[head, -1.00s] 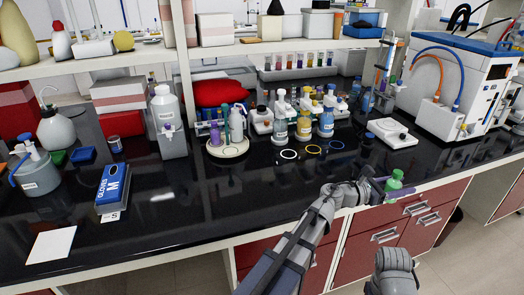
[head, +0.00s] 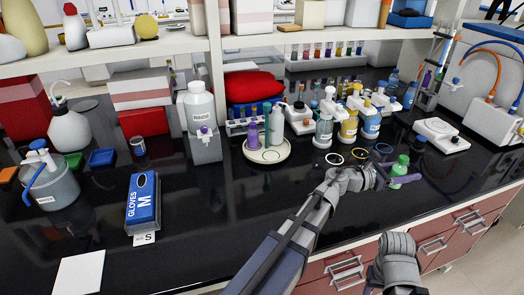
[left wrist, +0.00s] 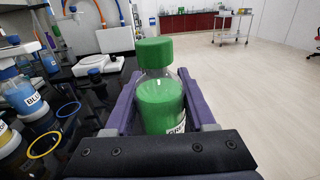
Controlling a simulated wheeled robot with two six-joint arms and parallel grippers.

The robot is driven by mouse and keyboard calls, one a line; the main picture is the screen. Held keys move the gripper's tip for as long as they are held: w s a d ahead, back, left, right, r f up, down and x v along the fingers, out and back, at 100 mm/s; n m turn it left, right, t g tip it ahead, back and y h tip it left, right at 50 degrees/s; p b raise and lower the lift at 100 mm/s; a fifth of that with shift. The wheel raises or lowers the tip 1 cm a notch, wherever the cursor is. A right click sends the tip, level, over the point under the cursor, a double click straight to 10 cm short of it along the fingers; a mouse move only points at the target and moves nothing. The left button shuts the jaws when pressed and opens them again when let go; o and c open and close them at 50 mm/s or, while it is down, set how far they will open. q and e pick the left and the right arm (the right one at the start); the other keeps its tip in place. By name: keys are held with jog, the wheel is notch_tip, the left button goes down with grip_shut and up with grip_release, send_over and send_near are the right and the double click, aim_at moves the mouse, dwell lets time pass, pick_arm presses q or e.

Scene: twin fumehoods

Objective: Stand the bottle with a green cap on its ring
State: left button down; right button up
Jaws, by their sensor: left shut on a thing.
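The bottle with a green cap (head: 400,168) has green contents and a white label. My left gripper (head: 391,177) is shut on its body and holds it roughly upright over the front right part of the black counter. In the left wrist view the bottle (left wrist: 160,95) sits between the purple fingers, its cap clear above them. On the counter lie a white ring (head: 334,159), a yellow ring (head: 361,153) and a blue ring (head: 384,148). The yellow ring (left wrist: 45,144) also shows in the left wrist view. I cannot make out a green ring. My right gripper's fingers are not visible.
A white balance-like device (head: 441,136) stands at the right. The front middle counter is clear.

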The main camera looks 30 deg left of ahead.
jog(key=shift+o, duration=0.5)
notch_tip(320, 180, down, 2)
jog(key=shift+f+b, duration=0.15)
jog(key=shift+b, duration=0.95)
pick_arm(q)
jog(key=s+a+f+n+t+y+b, duration=0.1)
jog(key=s+a, duration=0.2)
jog(key=a, duration=0.7)
jog(key=s+a+f+n+t+y, duration=0.15)
jog(key=s+a, duration=0.25)
jog(key=a, duration=0.6)
jog(key=s+a+f+y+b, duration=0.1)
jog(key=s+a, duration=0.2)
jog(key=a, duration=0.6)
send_over(277, 154)
jog(key=shift+s+d+f, duration=0.1)
jog(key=shift+d, duration=0.1)
jog(key=f+b, duration=0.3)
jog(key=shift+w+a+f, duration=0.2)
jog(key=shift+f, duration=0.1)
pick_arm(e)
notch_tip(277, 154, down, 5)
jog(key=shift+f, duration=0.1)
pick_arm(q)
jog(key=shift+f, duration=0.15)
jog(key=c, duration=0.5)
grip_release()
